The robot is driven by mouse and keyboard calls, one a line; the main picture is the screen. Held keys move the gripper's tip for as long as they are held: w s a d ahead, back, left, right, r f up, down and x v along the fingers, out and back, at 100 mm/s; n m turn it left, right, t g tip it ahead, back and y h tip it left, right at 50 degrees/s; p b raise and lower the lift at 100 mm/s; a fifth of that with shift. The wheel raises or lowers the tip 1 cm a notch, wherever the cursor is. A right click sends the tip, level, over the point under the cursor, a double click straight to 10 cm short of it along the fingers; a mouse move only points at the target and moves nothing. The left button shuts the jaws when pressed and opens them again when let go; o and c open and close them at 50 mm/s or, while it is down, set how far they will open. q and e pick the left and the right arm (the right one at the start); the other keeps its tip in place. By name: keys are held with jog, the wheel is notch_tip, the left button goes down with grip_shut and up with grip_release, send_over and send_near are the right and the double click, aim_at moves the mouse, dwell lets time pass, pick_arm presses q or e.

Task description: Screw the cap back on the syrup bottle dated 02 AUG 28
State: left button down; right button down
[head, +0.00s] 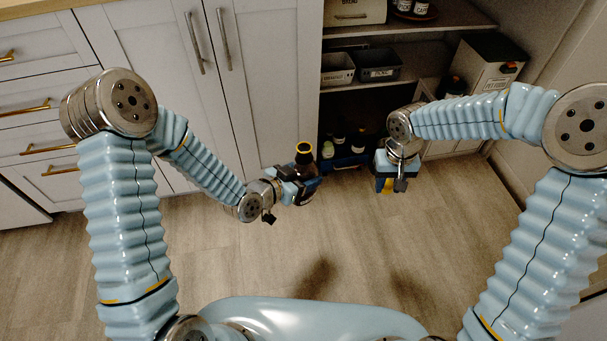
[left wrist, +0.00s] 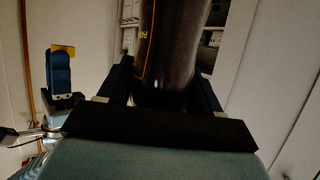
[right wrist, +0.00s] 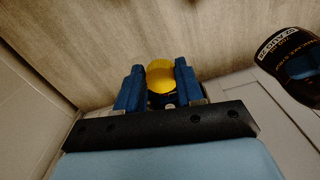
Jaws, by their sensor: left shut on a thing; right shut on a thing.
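A dark brown syrup bottle (head: 304,160) stands roughly upright in my left gripper (head: 301,182), which is shut around its body above the floor. The bottle fills the middle of the left wrist view (left wrist: 178,45), and part of its label shows at the right of the right wrist view (right wrist: 288,58).
An open shelf unit behind holds labelled bins (head: 376,65), a pet food box (head: 487,65) and a low blue crate (head: 345,161) with several bottles. White cabinets (head: 265,80) stand at the left. The wooden floor (head: 300,240) between my arms is clear.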

jog(key=w+a+r+n, duration=0.2)
jog(key=w+a+r, duration=0.2)
jog(key=a+r, duration=0.55)
notch_tip(320, 180, up, 10)
jog(key=n, duration=0.3)
send_over(306, 145)
jog(key=shift+r, duration=0.1)
jog(key=shift+w, duration=0.1)
jog(key=shift+f, duration=2)
jog(key=shift+f, duration=0.9)
jog(key=shift+f, duration=0.55)
jog(key=shift+m, duration=0.3)
